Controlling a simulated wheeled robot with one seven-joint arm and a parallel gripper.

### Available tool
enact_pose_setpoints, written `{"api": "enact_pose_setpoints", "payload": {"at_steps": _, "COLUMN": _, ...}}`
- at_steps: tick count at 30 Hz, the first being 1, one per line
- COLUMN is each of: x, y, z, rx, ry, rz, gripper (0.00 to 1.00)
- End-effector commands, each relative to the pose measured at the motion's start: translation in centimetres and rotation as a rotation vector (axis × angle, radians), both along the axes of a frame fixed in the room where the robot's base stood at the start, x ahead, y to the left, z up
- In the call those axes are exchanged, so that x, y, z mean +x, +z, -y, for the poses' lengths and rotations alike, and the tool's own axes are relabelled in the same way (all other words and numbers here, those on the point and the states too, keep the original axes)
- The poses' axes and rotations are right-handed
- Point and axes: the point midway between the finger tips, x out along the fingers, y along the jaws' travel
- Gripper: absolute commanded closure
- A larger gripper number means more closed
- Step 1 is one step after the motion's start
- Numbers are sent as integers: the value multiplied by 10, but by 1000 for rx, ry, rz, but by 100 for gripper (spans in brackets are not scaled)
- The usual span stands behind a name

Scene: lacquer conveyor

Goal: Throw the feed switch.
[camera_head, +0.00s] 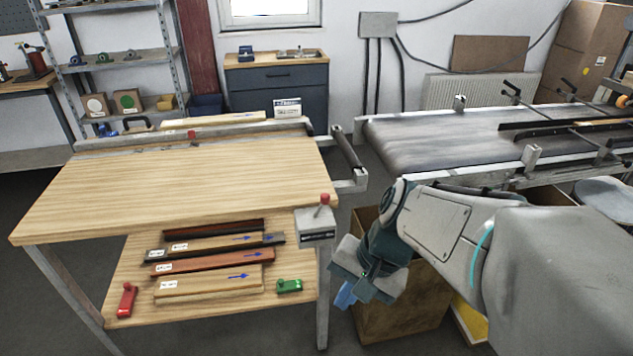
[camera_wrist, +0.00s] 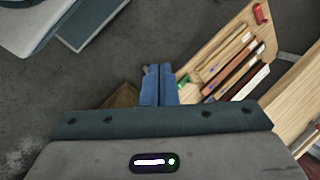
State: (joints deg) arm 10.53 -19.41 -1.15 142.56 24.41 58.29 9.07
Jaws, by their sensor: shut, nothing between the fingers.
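A small grey box with a red-knobbed lever, which looks like the feed switch (camera_head: 317,226), is fixed at the right front corner of the wooden table (camera_head: 180,180). Its lever stands up from the top, leaning slightly. A dark label is on its front. My gripper (camera_head: 345,296) hangs to the right of and below the switch box, apart from it, pointing down. In the wrist view, my gripper's blue fingers (camera_wrist: 158,86) are together with nothing between them. The switch does not show clearly in the wrist view.
A conveyor (camera_head: 440,140) stands at the right, with a cardboard box (camera_head: 400,310) under it beside my gripper. The lower shelf (camera_head: 215,308) holds several labelled wooden strips, a red clamp (camera_head: 126,299) and a green clamp (camera_head: 289,286). The tabletop is mostly clear.

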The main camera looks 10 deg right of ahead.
Motion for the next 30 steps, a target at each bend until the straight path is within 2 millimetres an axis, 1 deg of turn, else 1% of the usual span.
{"api": "enact_pose_setpoints", "payload": {"at_steps": 1, "x": 5, "y": -12, "z": -2, "rx": 73, "ry": -92, "rz": -42, "gripper": 100}}
{"api": "enact_pose_setpoints", "payload": {"at_steps": 3, "x": 12, "y": -18, "z": -5, "rx": 181, "ry": -217, "rz": -92, "gripper": 100}}
{"api": "enact_pose_setpoints", "payload": {"at_steps": 7, "x": 31, "y": -26, "z": -8, "rx": 384, "ry": -443, "rz": -175, "gripper": 100}}
{"api": "enact_pose_setpoints", "payload": {"at_steps": 11, "x": 57, "y": -29, "z": 0, "rx": 593, "ry": -666, "rz": -242, "gripper": 100}}
{"api": "enact_pose_setpoints", "payload": {"at_steps": 14, "x": 79, "y": -31, "z": 14, "rx": 761, "ry": -833, "rz": -281, "gripper": 100}}
{"api": "enact_pose_setpoints", "payload": {"at_steps": 16, "x": 95, "y": -32, "z": 28, "rx": 880, "ry": -944, "rz": -302, "gripper": 100}}
{"api": "enact_pose_setpoints", "payload": {"at_steps": 21, "x": 126, "y": -34, "z": 72, "rx": 1153, "ry": -1180, "rz": -325, "gripper": 100}}
{"api": "enact_pose_setpoints", "payload": {"at_steps": 24, "x": 138, "y": -35, "z": 98, "rx": 1281, "ry": -1279, "rz": -322, "gripper": 100}}
{"api": "enact_pose_setpoints", "payload": {"at_steps": 27, "x": 145, "y": -36, "z": 117, "rx": 1373, "ry": -1345, "rz": -315, "gripper": 100}}
{"api": "enact_pose_setpoints", "payload": {"at_steps": 30, "x": 148, "y": -36, "z": 129, "rx": 1425, "ry": -1380, "rz": -308, "gripper": 100}}
